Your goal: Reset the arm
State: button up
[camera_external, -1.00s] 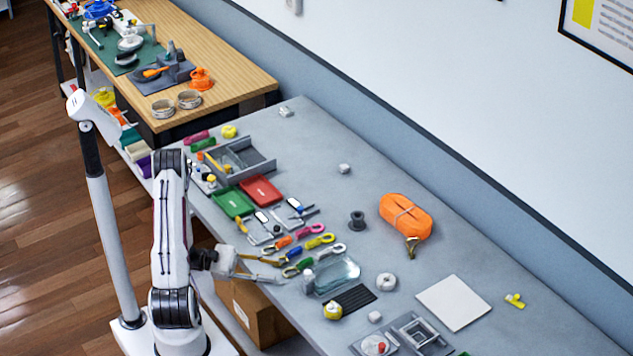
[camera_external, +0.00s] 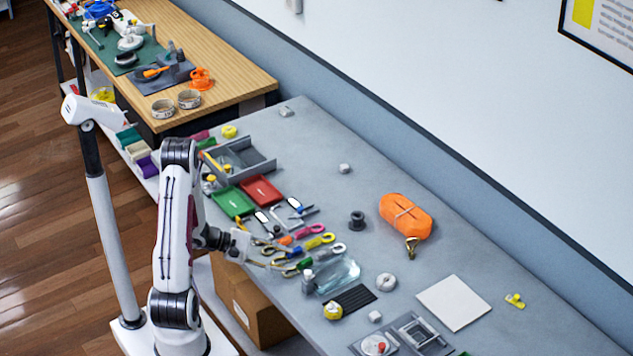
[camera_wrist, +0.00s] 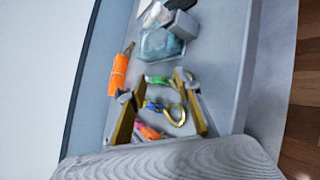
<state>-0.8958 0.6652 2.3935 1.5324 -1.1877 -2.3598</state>
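My gripper (camera_external: 268,252) is above the near left part of the grey table (camera_external: 300,150). In the wrist view my gripper (camera_wrist: 153,90) shows two yellowish fingers spread apart, with nothing held between them. Below and between the fingers are carabiners in several colours, including a yellow one (camera_wrist: 175,115) and a pink one (camera_wrist: 150,133). In the external view the fingers partly overlap the row of carabiners, and the exact height above the table is hard to tell.
A clear blue container (camera_external: 338,276) lies right of the gripper. Red (camera_external: 261,190) and green (camera_external: 233,202) trays and a grey divided bin (camera_external: 245,160) lie further left. An orange strap bundle (camera_external: 405,216) and white square (camera_external: 453,302) lie right. The table's far middle is mostly clear.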

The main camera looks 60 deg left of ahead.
jog(key=w+a+m+y, duration=0.1)
jog(key=w+a+r+m+y, duration=0.2)
jog(key=shift+w+m+g+y, duration=0.25)
jog(key=shift+m+g+y, duration=0.05)
jog(key=shift+y, duration=0.1)
notch_tip(320, 180, up, 13)
jog(key=s+a+m+g+y, duration=0.2)
jog(key=m+y, duration=0.5)
jog(key=s+d+r+m+g+h, duration=0.1)
jog(key=s+d+m, duration=0.3)
jog(key=s+d, duration=0.4)
jog(key=s+d+r+m+g+h, duration=0.2)
jog(key=s+d+r+m, duration=0.2)
jog(key=s+d, duration=0.5)
jog(key=s, duration=0.3)
jog(key=shift+s+d+m, duration=0.25)
jog(key=shift+s+m, duration=0.05)
jog(key=shift+s, duration=0.05)
dwell(0.4)
